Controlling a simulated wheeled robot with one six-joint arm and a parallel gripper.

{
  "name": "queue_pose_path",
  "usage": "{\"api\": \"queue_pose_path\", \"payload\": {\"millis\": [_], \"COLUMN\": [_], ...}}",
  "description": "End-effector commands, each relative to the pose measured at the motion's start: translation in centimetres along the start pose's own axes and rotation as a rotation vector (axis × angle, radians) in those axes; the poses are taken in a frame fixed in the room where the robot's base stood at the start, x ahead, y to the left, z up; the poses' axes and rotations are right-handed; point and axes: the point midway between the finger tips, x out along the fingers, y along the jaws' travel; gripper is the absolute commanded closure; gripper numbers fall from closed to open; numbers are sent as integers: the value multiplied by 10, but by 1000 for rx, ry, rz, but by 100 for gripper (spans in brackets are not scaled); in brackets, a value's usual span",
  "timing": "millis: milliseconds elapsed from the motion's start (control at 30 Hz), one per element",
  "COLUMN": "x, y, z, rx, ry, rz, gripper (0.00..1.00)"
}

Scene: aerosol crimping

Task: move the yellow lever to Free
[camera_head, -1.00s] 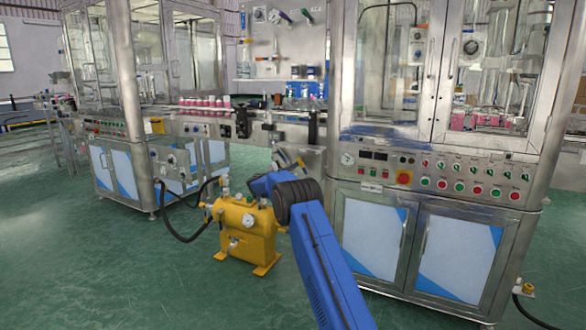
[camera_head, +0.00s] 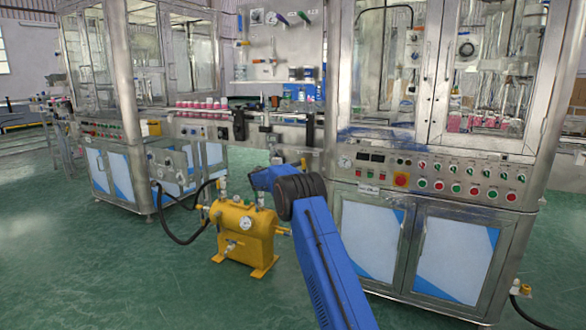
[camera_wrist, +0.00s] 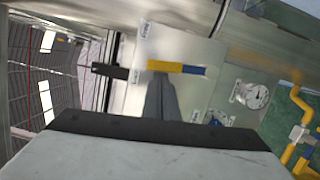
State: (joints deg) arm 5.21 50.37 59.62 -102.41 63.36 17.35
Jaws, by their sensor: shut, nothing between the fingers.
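In the wrist view, a lever with a yellow part (camera_wrist: 165,66) and a blue end (camera_wrist: 195,71) lies across a pale metal plate (camera_wrist: 205,52). A black bar (camera_wrist: 108,70) shows at its left. My gripper (camera_wrist: 160,83) is shut and empty, with its grey fingertips right at the yellow part. They overlap its lower edge in the picture; I cannot tell whether they touch it. Small labels sit on the plate, but their words are too small to read. In the head view, my blue arm reaches toward the conveyor front, and the lever cannot be made out.
In the wrist view, a round gauge (camera_wrist: 251,95) is right of the lever, with yellow pipes (camera_wrist: 298,108) farther right. In the head view, a yellow tank (camera_head: 245,228) with a hose stands left of my arm. A machine cabinet (camera_head: 420,240) stands close on the right. Green floor is open at left.

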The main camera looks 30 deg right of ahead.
Motion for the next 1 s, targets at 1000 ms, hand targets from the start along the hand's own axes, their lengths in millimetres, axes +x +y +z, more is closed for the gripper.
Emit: {"api": "queue_pose_path", "payload": {"millis": [1000], "x": [13], "y": [1], "z": [53], "rx": [513], "ry": [1], "rz": [-129], "gripper": [100]}}
